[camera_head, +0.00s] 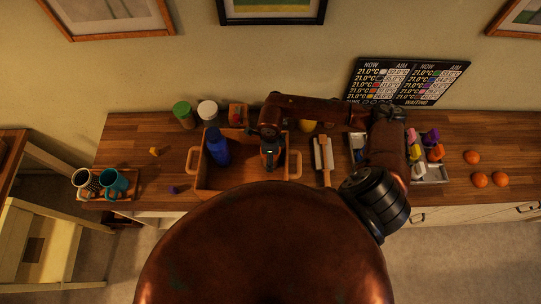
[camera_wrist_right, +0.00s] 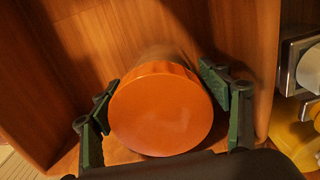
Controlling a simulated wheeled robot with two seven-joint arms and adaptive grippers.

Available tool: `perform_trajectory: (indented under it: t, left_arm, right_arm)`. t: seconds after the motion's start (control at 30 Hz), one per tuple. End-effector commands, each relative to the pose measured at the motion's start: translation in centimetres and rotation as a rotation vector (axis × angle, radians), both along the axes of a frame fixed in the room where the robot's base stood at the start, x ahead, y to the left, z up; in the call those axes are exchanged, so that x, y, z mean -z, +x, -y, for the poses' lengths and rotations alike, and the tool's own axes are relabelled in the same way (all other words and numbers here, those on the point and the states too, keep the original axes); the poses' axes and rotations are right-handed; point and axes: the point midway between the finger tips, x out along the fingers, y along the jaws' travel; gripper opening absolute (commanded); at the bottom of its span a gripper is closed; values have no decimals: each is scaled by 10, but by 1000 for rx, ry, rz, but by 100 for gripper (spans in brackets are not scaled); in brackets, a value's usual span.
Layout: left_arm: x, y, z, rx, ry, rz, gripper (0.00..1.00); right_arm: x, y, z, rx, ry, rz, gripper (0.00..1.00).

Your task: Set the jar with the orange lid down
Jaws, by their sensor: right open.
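The jar with the orange lid (camera_wrist_right: 161,110) is seen from above in the right wrist view, inside a wooden tray box. My right gripper (camera_wrist_right: 165,108) has a finger on either side of the lid and is open, with a small gap visible at the right finger. In the head view my right gripper (camera_head: 270,150) points down into the wooden box (camera_head: 242,183), and the jar is mostly hidden beneath it. Whether the jar's base touches the box floor is hidden. My left gripper is not in view.
A blue bottle (camera_head: 217,147) stands in the box's left part. Jars with green (camera_head: 182,110) and white (camera_head: 207,110) lids stand behind it. Mugs (camera_head: 113,182) are at far left, oranges (camera_head: 480,180) at far right.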

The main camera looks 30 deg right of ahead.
Motion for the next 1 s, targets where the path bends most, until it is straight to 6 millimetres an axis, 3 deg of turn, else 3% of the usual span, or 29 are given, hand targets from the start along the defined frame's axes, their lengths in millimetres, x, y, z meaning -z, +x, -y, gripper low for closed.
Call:
perform_trajectory:
  t: [0.33, 0.8, 1.0]
  left_arm:
    - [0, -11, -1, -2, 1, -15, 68]
    - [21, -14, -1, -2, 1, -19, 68]
    - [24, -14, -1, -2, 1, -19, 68]
  right_arm:
    - [-10, 1, 0, -1, 1, 3, 70]
    - [-100, 1, 0, -2, 0, 4, 70]
    - [-120, 1, 0, 1, 1, 2, 70]
